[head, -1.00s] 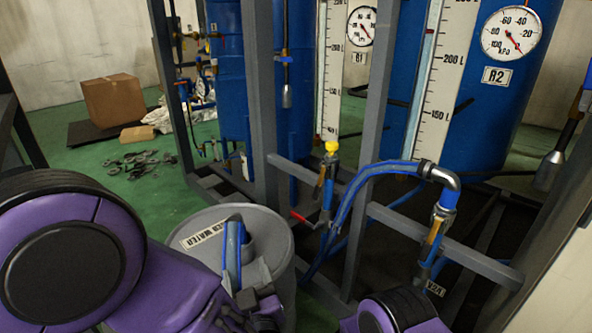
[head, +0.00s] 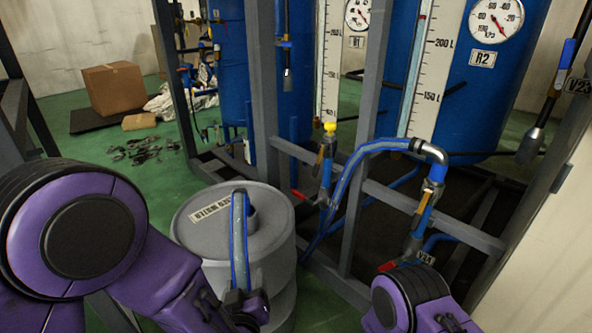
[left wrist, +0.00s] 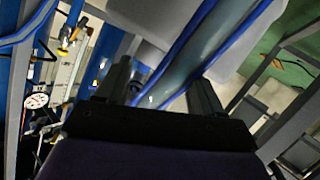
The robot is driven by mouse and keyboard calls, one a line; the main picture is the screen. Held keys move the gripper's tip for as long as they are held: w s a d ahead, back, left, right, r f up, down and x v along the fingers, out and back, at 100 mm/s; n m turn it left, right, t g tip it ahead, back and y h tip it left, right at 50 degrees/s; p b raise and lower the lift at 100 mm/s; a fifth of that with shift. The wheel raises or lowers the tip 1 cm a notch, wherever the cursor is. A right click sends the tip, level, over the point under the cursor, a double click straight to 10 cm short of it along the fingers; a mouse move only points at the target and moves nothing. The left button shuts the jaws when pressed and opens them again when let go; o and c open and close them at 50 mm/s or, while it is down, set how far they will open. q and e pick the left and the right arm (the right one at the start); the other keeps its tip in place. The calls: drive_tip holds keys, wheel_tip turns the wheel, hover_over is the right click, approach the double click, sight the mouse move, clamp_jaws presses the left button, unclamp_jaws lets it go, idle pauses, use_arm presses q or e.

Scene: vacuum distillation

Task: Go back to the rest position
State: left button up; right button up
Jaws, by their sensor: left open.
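My left gripper (head: 243,304) is low in the head view, beside the near side of the grey drum. In the left wrist view my left gripper (left wrist: 160,86) has its two dark fingers apart. A clear hose with blue edges (left wrist: 188,52) shows between and beyond the fingers; contact cannot be told. In the head view that hose (head: 238,235) arches from the drum's top opening and hangs down its near side to my gripper. The grey drum (head: 275,268) stands upright, with a label on its lid. My right arm shows at the bottom right; its gripper is out of view.
A grey metal frame (head: 263,110) stands close behind the drum, with blue tanks (head: 487,85) inside it.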

use_arm(q)
drive_tip(key=s+a+f+g, duration=0.3)
drive_tip(key=s+a+f, duration=0.2)
drive_tip(key=f, duration=0.3)
drive_tip(key=s+a+f+g, duration=0.3)
drive_tip(key=s+a+f, duration=0.25)
drive_tip(key=f, duration=0.25)
drive_tip(key=s+a+f+n+g+y, duration=0.1)
drive_tip(key=s+a+f+g, duration=0.25)
drive_tip(key=s, duration=0.35)
drive_tip(key=s+a+f+g+y, duration=0.1)
drive_tip(key=s+a+f+g, duration=0.1)
drive_tip(key=s+a+f, duration=0.4)
use_arm(e)
drive_tip(key=s+d+r+n+g+y, duration=0.1)
drive_tip(key=s+d+g, duration=0.3)
drive_tip(key=s, duration=0.8)
drive_tip(key=s+d+n+g+y, duration=0.15)
drive_tip(key=s+d+g, duration=0.3)
drive_tip(key=s, duration=0.75)
use_arm(q)
wheel_tip(320, 180, up, 20)
drive_tip(key=s+p, duration=0.2)
drive_tip(key=p, duration=1.7)
drive_tip(key=shift+s+d, duration=0.25)
drive_tip(key=shift+d, duration=0.1)
use_arm(e)
wheel_tip(320, 180, up, 19)
drive_tip(key=shift+w+a+m, duration=0.15)
drive_tip(key=shift+m, duration=0.3)
